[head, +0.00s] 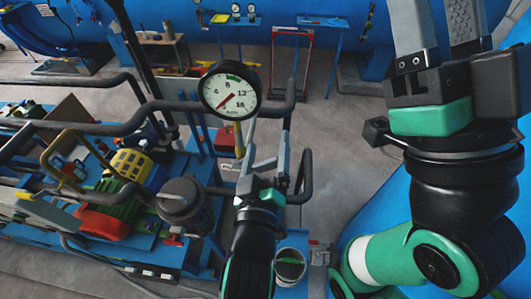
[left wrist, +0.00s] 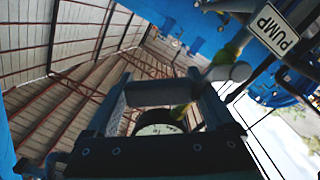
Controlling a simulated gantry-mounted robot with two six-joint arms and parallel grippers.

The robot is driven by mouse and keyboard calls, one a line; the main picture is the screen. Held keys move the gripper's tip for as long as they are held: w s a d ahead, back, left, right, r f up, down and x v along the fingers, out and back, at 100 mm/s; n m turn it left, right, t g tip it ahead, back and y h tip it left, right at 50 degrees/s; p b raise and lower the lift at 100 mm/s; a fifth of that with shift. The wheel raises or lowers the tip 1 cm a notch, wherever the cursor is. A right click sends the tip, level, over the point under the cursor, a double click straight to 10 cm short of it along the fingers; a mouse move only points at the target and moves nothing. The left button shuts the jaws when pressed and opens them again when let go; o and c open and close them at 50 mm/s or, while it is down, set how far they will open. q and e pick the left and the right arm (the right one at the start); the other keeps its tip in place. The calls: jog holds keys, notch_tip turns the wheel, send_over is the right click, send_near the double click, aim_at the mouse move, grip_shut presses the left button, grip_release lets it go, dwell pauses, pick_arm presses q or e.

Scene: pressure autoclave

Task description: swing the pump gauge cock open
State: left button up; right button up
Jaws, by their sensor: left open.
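The round white pump gauge (head: 230,90) stands upright on its stem in the middle of the head view. In the left wrist view the gauge dial (left wrist: 160,129) shows partly, cut off by my gripper body. A yellow part (head: 239,140), which looks like the cock's lever, is just below the gauge; yellow also shows between the fingers in the wrist view (left wrist: 182,113). My left gripper (head: 268,135) is open just right of and below the gauge, its fingers pointing away. I cannot tell whether they touch the cock. My right gripper (head: 438,22) is open and empty at upper right.
A PUMP sign (left wrist: 278,28) is at upper right in the wrist view. Grey pipes (head: 130,125) run left of the gauge above the pump skid with its green and red motor (head: 105,215). A grey canister (head: 182,202) stands near my left arm. Grey floor is open beyond.

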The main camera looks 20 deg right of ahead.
pick_arm(q)
jog(key=v, duration=0.5)
jog(key=shift+s+a, duration=0.15)
jog(key=shift+s, duration=0.25)
jog(key=p, duration=0.3)
send_near(265, 165)
jog(key=shift+x, duration=1)
